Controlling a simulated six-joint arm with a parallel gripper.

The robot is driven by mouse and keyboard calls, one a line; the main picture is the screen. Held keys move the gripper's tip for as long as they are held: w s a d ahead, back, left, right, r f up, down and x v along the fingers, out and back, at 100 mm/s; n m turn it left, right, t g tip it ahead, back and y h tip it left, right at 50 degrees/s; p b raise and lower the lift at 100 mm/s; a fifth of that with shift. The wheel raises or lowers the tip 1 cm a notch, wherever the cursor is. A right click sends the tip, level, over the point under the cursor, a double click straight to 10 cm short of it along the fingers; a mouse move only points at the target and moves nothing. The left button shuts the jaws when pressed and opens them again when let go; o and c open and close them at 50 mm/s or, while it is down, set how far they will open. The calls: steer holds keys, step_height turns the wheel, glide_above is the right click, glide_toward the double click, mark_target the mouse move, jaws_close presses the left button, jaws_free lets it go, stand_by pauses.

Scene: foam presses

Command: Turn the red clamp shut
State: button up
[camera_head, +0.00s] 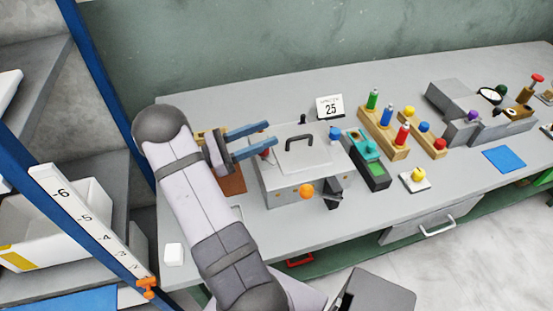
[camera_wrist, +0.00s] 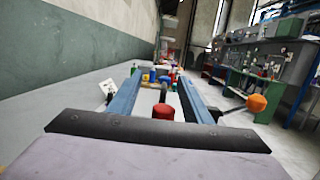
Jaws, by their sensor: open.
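The red clamp (camera_head: 265,152) is a small red knob at the left edge of the grey press (camera_head: 284,190), largely hidden by my gripper in the head view. In the wrist view the red clamp (camera_wrist: 163,111) shows upright between the two blue fingers, with a gap on each side. My gripper (camera_head: 272,134) is open, its fingers reaching over the left side of the press. It also shows in the wrist view (camera_wrist: 160,78). The press lid (camera_head: 305,158) lies down, with a black handle on top.
A lever with an orange ball (camera_head: 306,191) sticks out at the press front. A blue knob (camera_head: 335,132) stands on its right side. A teal device (camera_head: 368,170) and wooden racks (camera_head: 383,131) of coloured bottles stand further right. The front right of the bench is mostly clear.

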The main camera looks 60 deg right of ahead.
mark_target(277, 154)
steer(key=w+a+f+m+y+b, duration=0.1)
steer(key=w+a+f+y+b, duration=0.1)
steer(key=a+f+y, duration=0.15)
steer(key=shift+m+g, duration=0.3)
steer(key=shift+g, duration=0.1)
steer(key=shift+f+p+x, duration=0.15)
steer(key=shift+p+x, duration=0.6)
steer(key=shift+x, duration=1.2)
steer(key=shift+f+p+x, duration=0.2)
steer(key=shift+p+x, duration=0.5)
steer(key=shift+x, duration=1.25)
steer(key=shift+w+d, duration=0.1)
steer(key=shift+w, duration=0.05)
steer(key=shift+c, duration=0.4)
steer(key=c, duration=1)
